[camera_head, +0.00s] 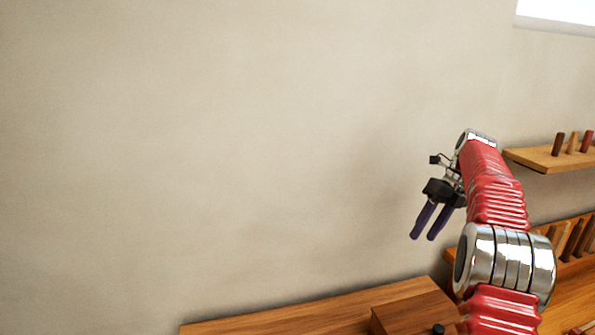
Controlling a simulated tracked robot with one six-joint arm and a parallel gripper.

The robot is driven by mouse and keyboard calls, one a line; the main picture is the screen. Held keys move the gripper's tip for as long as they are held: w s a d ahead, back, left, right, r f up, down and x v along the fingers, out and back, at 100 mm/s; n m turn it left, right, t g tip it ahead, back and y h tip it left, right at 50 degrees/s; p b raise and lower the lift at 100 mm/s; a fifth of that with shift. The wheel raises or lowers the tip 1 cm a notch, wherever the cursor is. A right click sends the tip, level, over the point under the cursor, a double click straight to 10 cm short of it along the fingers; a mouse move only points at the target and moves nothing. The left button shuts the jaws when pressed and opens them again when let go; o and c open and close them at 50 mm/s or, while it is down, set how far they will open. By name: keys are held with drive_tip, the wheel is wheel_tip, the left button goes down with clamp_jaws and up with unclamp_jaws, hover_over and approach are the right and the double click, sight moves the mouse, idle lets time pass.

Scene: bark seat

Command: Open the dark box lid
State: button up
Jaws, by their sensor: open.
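My gripper (424,236) hangs at the end of my red arm, right of the middle, with two dark purple fingers pointing down and apart. It is open, with nothing visible between the fingers. A brown wooden box-like shape (410,313) shows at the bottom edge, below my gripper and partly hidden by my arm. Its flat top looks closed, but I cannot tell whether it is the dark box. The gripper is clear of it in the picture.
A wooden surface (290,317) runs along the wall at the bottom. On the right, a small shelf (548,158) holds several short wooden pegs, and a lower rack (577,263) holds several wooden pieces behind my arm. The wall (200,150) at left is bare.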

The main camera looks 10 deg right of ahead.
wheel_tip(320, 180, down, 6)
drive_tip(key=d+n+h, duration=0.1)
drive_tip(key=n, duration=0.8)
drive_tip(key=s+a+r+n+t+h, duration=0.1)
drive_tip(key=s+a+r+n+t, duration=0.1)
drive_tip(key=s+a+n, duration=1)
drive_tip(key=s+a+r+n+t+h, duration=0.1)
drive_tip(key=s+a+r+n+t, duration=0.2)
drive_tip(key=s+a+n, duration=1)
drive_tip(key=s+a, duration=0.5)
drive_tip(key=s, duration=0.3)
drive_tip(key=shift+a+r+h, duration=0.3)
drive_tip(key=shift+r+h, duration=0.05)
drive_tip(key=shift+h, duration=0.05)
drive_tip(key=shift+s, duration=0.1)
